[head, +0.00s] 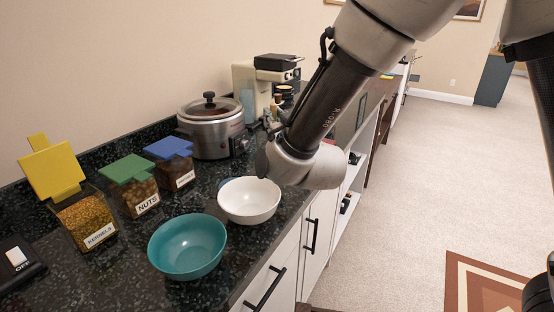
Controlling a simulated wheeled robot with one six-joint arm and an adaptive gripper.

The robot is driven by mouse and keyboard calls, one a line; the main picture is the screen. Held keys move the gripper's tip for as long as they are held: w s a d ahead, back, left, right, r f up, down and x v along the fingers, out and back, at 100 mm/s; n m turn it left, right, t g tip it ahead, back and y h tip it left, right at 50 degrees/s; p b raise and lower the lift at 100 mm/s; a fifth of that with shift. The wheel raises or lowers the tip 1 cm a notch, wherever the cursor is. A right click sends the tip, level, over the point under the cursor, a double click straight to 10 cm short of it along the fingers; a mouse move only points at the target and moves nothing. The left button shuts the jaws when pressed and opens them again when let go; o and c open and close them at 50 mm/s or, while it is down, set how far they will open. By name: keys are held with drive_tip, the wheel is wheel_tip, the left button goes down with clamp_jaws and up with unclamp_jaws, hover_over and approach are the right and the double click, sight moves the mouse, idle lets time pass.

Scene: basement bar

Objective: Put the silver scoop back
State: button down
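No silver scoop can be made out in the head view. My arm reaches in from the upper right, and its wrist end hangs over the dark counter (120,262) beside the slow cooker. My gripper does not show; the wrist and arm links hide whatever is behind them. Three clear containers stand at the left: the one labelled KERNELS (87,222) with a yellow lid (52,170), the one labelled NUTS (140,197) with a green lid, and a third container (176,176) with a blue lid. No scoop is visible in them.
A teal bowl (187,247) and a white bowl (248,201) stand near the counter's front edge, the white one close to my wrist. A slow cooker (211,128) and a coffee machine (252,82) are behind. Open carpeted floor (420,190) lies right.

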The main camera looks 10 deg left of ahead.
wheel_tip(320, 180, down, 7)
drive_tip(key=shift+r, duration=0.15)
idle(0.4)
drive_tip(key=c, duration=1.5)
unclamp_jaws()
drive_tip(key=shift+o, duration=0.2)
drive_tip(key=v, duration=1.2)
drive_tip(key=shift+w+d, duration=0.1)
